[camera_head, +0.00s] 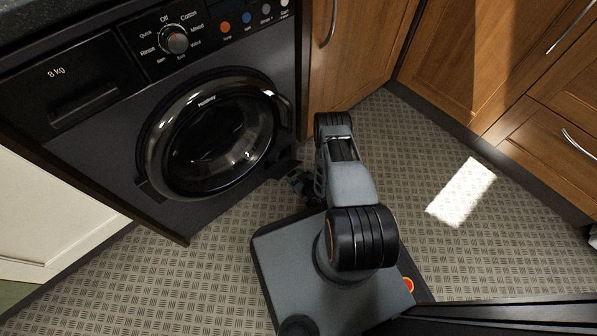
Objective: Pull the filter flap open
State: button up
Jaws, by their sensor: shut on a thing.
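The dark washing machine (110,150) stands at the left with its round door (215,135) closed. The filter flap (284,167) is a small dark piece low at the machine's right front corner. It seems to stick out a little from the front, but its angle is hard to tell. My gripper (294,176) is low at this corner, shut on the flap's edge. The fingertips are small and dark, and my arm partly hides the gripper from the head camera.
Wooden cupboards (355,60) stand behind, with drawers (550,140) at the right. A pale cabinet (50,215) is left of the machine. The patterned floor (400,150) is clear right of my arm, with a bright sunlit patch (462,191).

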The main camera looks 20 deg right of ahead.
jog(key=shift+s+f, duration=0.15)
jog(key=shift+f, duration=0.35)
jog(key=o, duration=1.3)
jog(key=shift+r, duration=0.1)
